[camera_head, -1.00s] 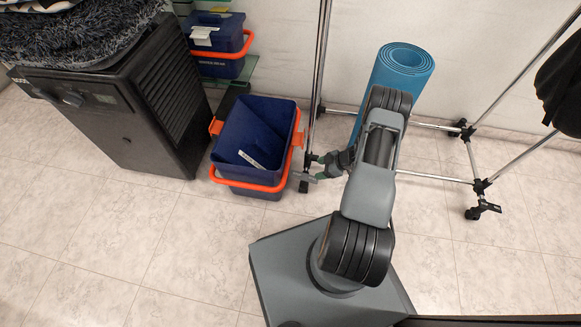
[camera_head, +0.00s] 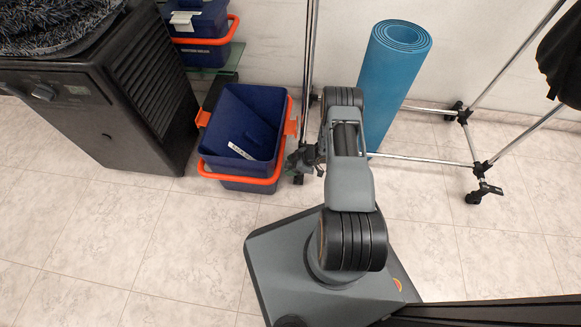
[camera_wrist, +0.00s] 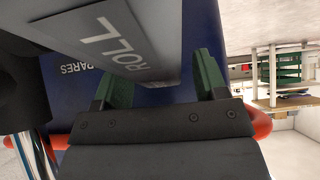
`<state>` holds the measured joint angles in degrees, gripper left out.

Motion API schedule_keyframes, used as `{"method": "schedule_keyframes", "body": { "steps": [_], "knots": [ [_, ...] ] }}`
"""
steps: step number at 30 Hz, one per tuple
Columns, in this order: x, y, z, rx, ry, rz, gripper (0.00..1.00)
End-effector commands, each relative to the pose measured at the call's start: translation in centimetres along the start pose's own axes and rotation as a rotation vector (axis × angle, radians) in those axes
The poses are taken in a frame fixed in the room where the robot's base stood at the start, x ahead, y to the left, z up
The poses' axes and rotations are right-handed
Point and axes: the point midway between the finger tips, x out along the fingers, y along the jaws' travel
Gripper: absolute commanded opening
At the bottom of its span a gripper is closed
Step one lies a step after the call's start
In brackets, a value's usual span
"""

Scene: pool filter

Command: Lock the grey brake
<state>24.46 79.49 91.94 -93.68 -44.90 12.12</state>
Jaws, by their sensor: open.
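A grey brake plate (camera_wrist: 125,40) lettered "ROLL" fills the upper middle of the wrist view. My gripper (camera_wrist: 160,78) is open, with its green fingers on both sides of the plate's lower edge. I cannot tell whether either finger touches it. In the head view my gripper (camera_head: 304,160) is down by the foot of the rack's left post (camera_head: 308,60), beside the blue bins. The caster (camera_head: 298,179) there is mostly hidden behind my gripper and arm.
Blue bins with orange handles (camera_head: 240,135) stand close left of my gripper. A rolled blue mat (camera_head: 385,85) stands behind my arm. Another rack caster (camera_head: 474,196) is at right. A black cabinet (camera_head: 110,110) is at left. The front left floor is clear.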

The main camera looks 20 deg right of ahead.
Motion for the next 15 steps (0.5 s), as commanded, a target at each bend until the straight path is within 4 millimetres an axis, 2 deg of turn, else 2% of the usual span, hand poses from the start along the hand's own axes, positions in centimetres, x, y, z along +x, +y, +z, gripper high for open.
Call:
{"method": "schedule_keyframes", "body": {
  "steps": [11, 15],
  "knots": [
    [0.30, 0.02, 0.01, 0.001, 0.000, 0.001, 0.66],
    [0.29, 0.02, 0.02, 0.001, 0.000, 0.001, 0.53]
  ]
}}
